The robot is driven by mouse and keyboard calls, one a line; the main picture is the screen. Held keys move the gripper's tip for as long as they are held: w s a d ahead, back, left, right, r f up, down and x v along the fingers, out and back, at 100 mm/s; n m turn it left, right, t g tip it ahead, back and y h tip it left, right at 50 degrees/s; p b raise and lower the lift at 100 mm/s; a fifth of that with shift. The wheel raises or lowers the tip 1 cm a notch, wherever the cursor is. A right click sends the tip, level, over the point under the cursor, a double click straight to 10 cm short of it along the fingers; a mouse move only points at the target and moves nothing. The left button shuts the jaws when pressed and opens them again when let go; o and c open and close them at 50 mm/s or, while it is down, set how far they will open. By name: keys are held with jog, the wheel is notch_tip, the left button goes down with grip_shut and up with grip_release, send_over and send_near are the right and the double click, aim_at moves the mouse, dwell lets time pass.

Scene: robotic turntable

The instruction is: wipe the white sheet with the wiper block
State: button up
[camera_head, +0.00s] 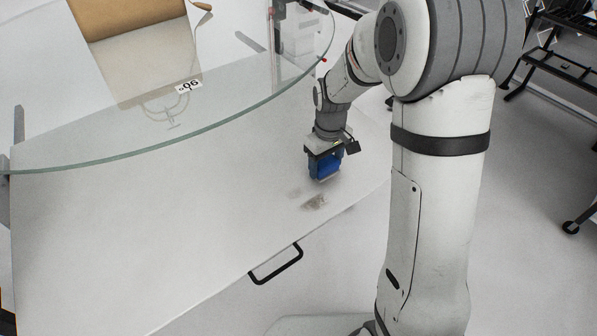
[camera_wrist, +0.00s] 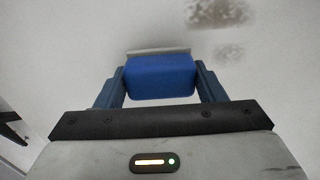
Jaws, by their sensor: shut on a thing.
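My gripper (camera_wrist: 158,88) is shut on the blue wiper block (camera_wrist: 160,77), with one finger on each side of it. In the head view the block (camera_head: 324,166) hangs below the wrist, over the white sheet (camera_head: 190,225). I cannot tell whether the block touches the sheet. A brown-grey smudge (camera_head: 315,202) lies on the sheet just in front of the block, with a fainter mark beside the block on its left. In the wrist view two smudges (camera_wrist: 217,12) show beyond the block, up and to the right.
A curved glass pane (camera_head: 225,100) stands over the back of the white surface, with a label (camera_head: 188,86) near it. A black handle (camera_head: 276,265) is at the front edge. A black metal frame (camera_head: 565,60) stands at the far right. The left of the sheet is clear.

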aim_at(325, 162)
jog(key=shift+a+r+p, duration=0.1)
jog(key=shift+r+p, duration=1.85)
jog(key=shift+r, duration=0.8)
